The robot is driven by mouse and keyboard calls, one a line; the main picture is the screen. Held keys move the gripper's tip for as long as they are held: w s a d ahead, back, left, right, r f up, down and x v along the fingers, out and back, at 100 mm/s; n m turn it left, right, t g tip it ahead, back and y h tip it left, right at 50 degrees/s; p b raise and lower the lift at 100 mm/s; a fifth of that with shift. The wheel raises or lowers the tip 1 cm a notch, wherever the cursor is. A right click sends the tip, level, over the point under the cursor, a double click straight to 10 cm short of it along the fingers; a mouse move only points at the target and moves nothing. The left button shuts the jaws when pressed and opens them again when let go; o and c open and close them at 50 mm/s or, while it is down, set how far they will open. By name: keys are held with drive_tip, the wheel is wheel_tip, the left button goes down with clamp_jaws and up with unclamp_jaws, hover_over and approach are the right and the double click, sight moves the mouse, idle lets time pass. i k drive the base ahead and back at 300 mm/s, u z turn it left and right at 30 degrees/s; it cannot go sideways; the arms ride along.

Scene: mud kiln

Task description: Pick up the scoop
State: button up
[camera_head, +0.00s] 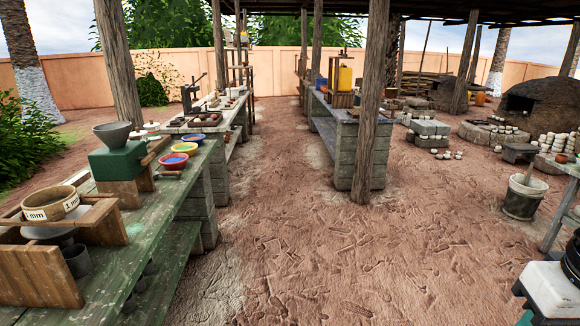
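I cannot make out a scoop for certain. A thin handle (530,168) sticks up out of a grey bucket (522,199) on the ground at the right; what it belongs to is hidden inside. A small brown piece (170,173) lies on the left green bench by the colored bowls, too small to identify. White and black parts of my own body show at the lower right edge. My gripper is not in view.
The green bench (160,215) at left carries a sieve (50,203), a green grinder-like box (120,160) with a funnel, and several bowls (185,148). A block-legged bench (345,125) and post (374,90) stand mid-right. The dirt aisle (290,220) is clear.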

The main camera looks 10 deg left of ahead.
sight(165, 175)
drive_tip(key=u, duration=0.05)
drive_tip(key=i, duration=1.9)
drive_tip(key=u, duration=1)
drive_tip(key=i, duration=1.8)
drive_tip(key=u, duration=1.15)
drive_tip(key=i, duration=0.25)
drive_tip(key=z, duration=0.05)
